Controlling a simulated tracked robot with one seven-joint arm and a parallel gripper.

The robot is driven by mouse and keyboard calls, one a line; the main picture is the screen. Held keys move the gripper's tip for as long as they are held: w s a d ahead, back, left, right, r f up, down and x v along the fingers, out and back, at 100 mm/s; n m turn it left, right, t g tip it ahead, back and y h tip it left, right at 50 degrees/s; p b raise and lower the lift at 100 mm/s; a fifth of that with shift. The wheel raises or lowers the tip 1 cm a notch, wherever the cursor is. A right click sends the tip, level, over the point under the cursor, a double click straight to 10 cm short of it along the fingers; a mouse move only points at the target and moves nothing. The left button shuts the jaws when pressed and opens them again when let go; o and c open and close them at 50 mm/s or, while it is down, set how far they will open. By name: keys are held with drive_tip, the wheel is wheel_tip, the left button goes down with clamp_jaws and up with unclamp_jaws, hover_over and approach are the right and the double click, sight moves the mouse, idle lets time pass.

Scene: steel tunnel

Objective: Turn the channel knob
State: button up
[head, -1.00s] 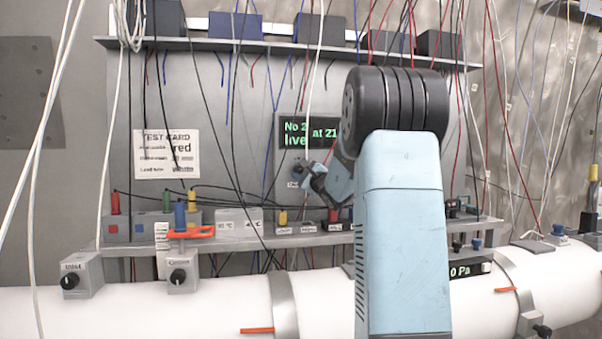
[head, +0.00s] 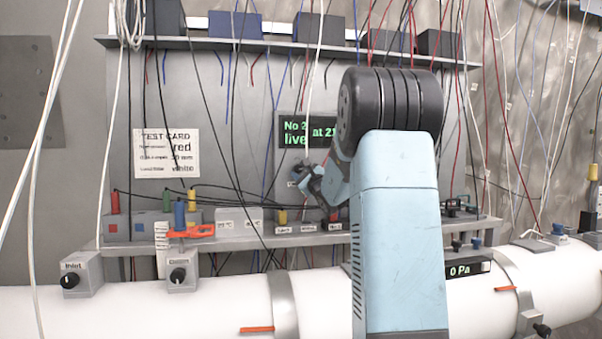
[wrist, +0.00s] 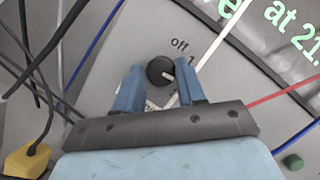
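The channel knob (wrist: 160,71) is a small round dark knob with a pale pointer line, set on a grey panel. The labels "off" and "1" show beside it in the wrist view. In the head view the knob (head: 298,173) sits left of my gripper, below the green-lettered display. My gripper (wrist: 162,84) has two blue fingers, spread apart, one at each side of the knob. Whether they touch it I cannot tell. In the head view my gripper (head: 306,179) is small and partly merged with the arm.
The display (head: 294,132) reads "No 2 live at 21", cut off by my arm. Thin cables hang around the knob; a white one (wrist: 215,42) passes close to it. A shelf of plugs and blocks (head: 240,242) lies below. A test card (head: 166,153) hangs left.

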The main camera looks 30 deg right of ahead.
drive_tip(key=o, duration=0.4)
drive_tip(key=v, duration=1.3)
drive_tip(key=shift+s+f, duration=0.2)
drive_tip(key=shift+s, duration=0.1)
